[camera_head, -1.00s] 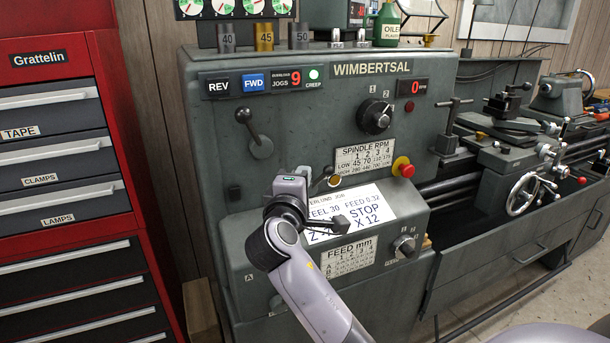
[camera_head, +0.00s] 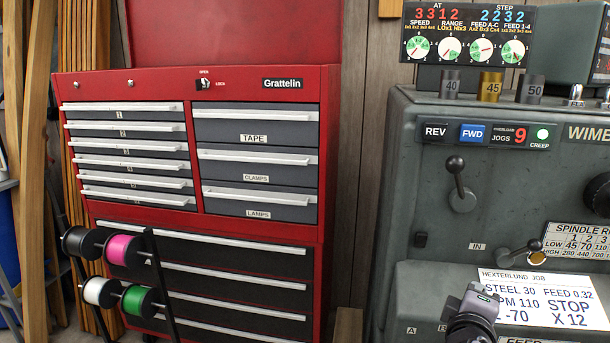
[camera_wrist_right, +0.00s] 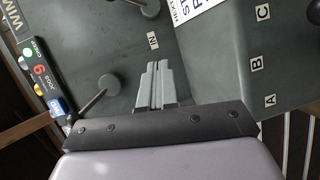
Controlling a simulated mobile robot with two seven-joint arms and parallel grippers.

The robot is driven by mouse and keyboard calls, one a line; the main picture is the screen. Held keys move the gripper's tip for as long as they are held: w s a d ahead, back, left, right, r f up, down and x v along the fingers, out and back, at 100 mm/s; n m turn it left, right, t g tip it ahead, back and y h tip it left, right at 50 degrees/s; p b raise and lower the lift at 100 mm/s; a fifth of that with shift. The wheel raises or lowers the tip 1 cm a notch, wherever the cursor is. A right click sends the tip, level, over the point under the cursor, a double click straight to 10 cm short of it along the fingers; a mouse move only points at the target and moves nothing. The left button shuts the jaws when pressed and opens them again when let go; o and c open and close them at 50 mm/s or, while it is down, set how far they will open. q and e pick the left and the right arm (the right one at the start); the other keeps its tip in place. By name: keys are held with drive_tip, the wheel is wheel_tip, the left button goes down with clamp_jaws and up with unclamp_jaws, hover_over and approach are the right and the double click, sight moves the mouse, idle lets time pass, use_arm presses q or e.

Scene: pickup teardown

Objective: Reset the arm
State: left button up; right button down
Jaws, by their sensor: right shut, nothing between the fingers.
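My right arm comes up from the bottom edge in the head view, with its right gripper (camera_head: 478,300) in front of the lathe's lower control panel. The fingers do not show clearly there. In the right wrist view the two grey fingers of the right gripper (camera_wrist_right: 155,72) are together and empty, pointing at the lathe front (camera_wrist_right: 195,60) near its IN label. They appear apart from the panel. My left gripper is not in view.
The lathe (camera_head: 410,200) fills the right side, with a lever (camera_head: 460,185) and a white job card (camera_head: 545,298). A red tool cabinet (camera_head: 325,150) stands left of it, its drawers shut. A rack with coloured spools (camera_head: 120,250) stands at lower left.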

drive_tip(key=s+a+f+m+g+y, duration=0.1)
drive_tip(key=s+a+f+y, duration=0.35)
drive_tip(key=f, duration=0.45)
drive_tip(key=s+a+f+m+y, duration=0.1)
drive_tip(key=s+a+f+y, duration=0.3)
drive_tip(key=f, duration=0.6)
drive_tip(key=s+a+f+m+g+y, duration=0.1)
drive_tip(key=s+f+m, duration=0.1)
drive_tip(key=s, duration=0.5)
drive_tip(key=s+a+f+m+y, duration=0.2)
drive_tip(key=s+f+m, duration=0.1)
drive_tip(key=s+f, duration=0.2)
drive_tip(key=s, duration=0.2)
drive_tip(key=shift+s+a+m+g, duration=0.25)
drive_tip(key=shift+s+m+g, duration=0.05)
drive_tip(key=shift+s+g, duration=0.1)
